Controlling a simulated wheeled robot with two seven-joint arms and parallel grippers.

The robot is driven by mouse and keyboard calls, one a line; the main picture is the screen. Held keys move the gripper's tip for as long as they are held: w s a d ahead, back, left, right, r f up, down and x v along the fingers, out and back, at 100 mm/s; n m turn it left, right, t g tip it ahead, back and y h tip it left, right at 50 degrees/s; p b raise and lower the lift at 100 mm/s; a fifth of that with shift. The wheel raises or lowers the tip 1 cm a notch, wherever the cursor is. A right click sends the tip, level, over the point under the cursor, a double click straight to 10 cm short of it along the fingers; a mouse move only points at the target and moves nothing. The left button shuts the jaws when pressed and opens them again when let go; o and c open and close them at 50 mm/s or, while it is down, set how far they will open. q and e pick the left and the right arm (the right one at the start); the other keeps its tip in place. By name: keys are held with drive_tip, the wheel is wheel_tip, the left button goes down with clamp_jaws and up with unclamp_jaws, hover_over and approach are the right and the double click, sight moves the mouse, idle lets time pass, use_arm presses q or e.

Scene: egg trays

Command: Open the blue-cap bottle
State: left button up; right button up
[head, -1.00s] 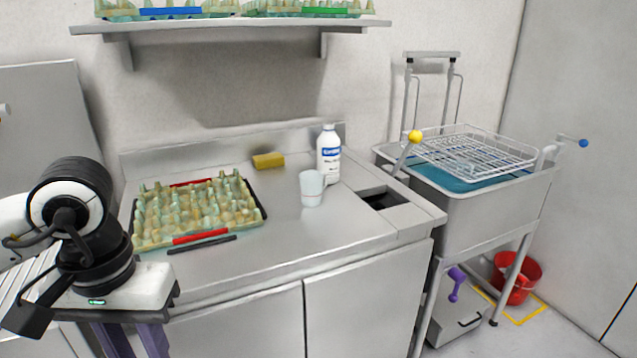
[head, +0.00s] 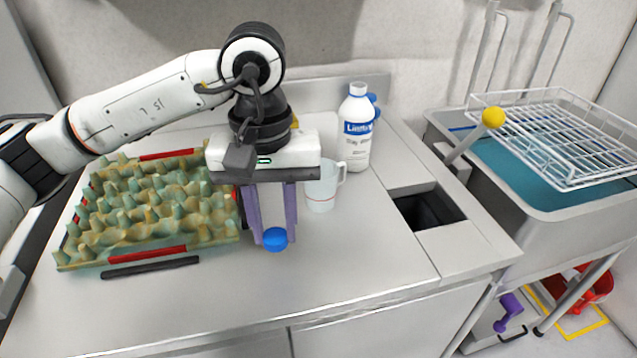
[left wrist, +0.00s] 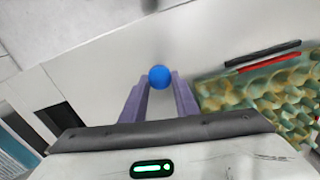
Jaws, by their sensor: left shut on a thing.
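My left gripper (head: 276,240) is shut on a round blue cap (head: 275,239), held between the tips of its purple fingers. The cap also shows between the fingertips in the left wrist view (left wrist: 159,77). The gripper points down in front of the egg tray's right side, left of the cup. A white bottle (head: 357,140) with a blue label stands upright at the back of the counter, apart from the gripper. Its top looks white, with no blue cap on it. A blue piece (head: 374,101) shows partly hidden behind the bottle's neck. My right gripper is not in view.
A clear measuring cup (head: 322,190) stands between gripper and bottle. The egg tray (head: 150,252) with red clips lies at left, a black bar (head: 150,267) before it. A square opening (head: 428,208) is at right, near a yellow-knobbed lever (head: 493,117). The front counter is clear.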

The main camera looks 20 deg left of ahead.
use_arm(q)
drive_tip(key=n, duration=0.2)
drive_tip(key=w+d+n+b, duration=0.1)
drive_tip(key=w+n, duration=0.1)
drive_tip(key=n, duration=0.1)
drive_tip(key=shift+d+r+n, duration=0.2)
drive_tip(key=shift+d+n, duration=0.1)
drive_tip(key=shift+d, duration=0.1)
drive_tip(key=w+d+n+b, duration=0.1)
drive_tip(key=w+n+b, duration=0.1)
drive_tip(key=n, duration=0.4)
drive_tip(key=n+b, duration=0.2)
drive_tip(key=n, duration=1.2)
approach(331, 232)
drive_tip(key=shift+f, duration=0.8)
wheel_tip(331, 232, down, 4)
drive_tip(key=shift+f, duration=0.25)
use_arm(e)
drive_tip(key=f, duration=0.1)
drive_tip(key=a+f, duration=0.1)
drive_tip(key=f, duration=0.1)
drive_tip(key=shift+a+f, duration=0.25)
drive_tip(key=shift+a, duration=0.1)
